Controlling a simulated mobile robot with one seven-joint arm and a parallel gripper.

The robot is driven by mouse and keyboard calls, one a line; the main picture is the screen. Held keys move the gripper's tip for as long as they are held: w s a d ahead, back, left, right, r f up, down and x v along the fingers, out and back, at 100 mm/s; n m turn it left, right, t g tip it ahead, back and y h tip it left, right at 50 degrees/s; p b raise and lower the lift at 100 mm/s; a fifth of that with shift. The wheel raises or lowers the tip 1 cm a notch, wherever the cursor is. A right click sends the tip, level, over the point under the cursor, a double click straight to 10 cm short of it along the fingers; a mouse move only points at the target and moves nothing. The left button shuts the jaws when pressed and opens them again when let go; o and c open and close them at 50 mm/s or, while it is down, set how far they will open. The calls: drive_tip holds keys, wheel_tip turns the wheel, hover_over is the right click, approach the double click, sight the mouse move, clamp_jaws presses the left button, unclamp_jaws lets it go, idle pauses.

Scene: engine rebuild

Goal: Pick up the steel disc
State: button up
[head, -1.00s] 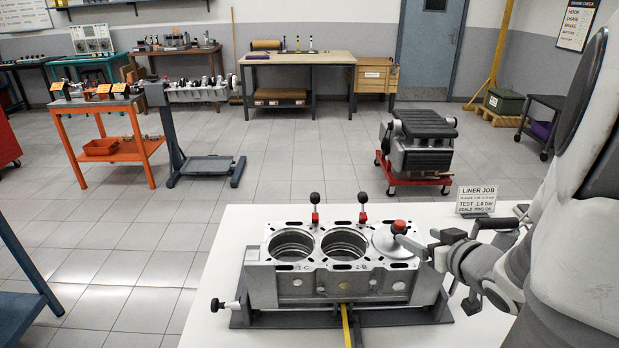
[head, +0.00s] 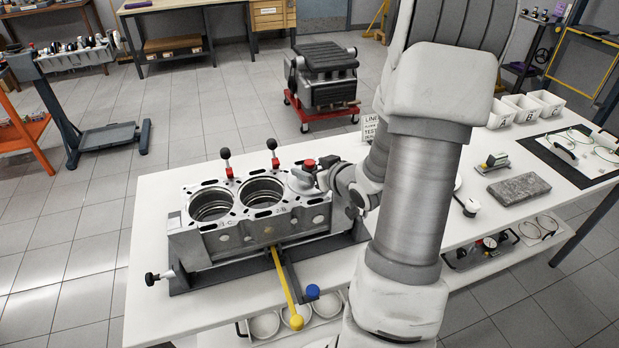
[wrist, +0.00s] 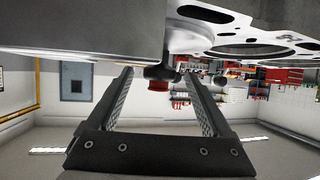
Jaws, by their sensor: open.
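The steel disc (head: 297,184) lies flat on the right-hand bore of the engine block (head: 250,235). A red knob (head: 309,164) stands on top of it. My gripper (head: 320,177) is at the knob's right side, low over the block's right end. In the wrist view, which looks upside down, the jaws of my gripper (wrist: 160,88) are apart, with a red knob (wrist: 158,86) showing between the fingertips. I cannot tell whether either finger touches it. My arm hides the area right of the block in the head view.
Two red clamps with black balls (head: 225,155) (head: 272,146) rise at the block's back edge. A yellow-handled bar (head: 286,285) sticks out in front. White bins (head: 522,108), a grey slab (head: 519,187) and a dark mat (head: 570,150) occupy the right of the white table (head: 150,210).

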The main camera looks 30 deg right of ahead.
sight(304, 165)
drive_tip(key=x, duration=0.4)
drive_tip(key=shift+w+d+f, duration=0.1)
drive_tip(key=shift+w+f, duration=0.15)
drive_tip(key=shift+w, duration=0.1)
clamp_jaws()
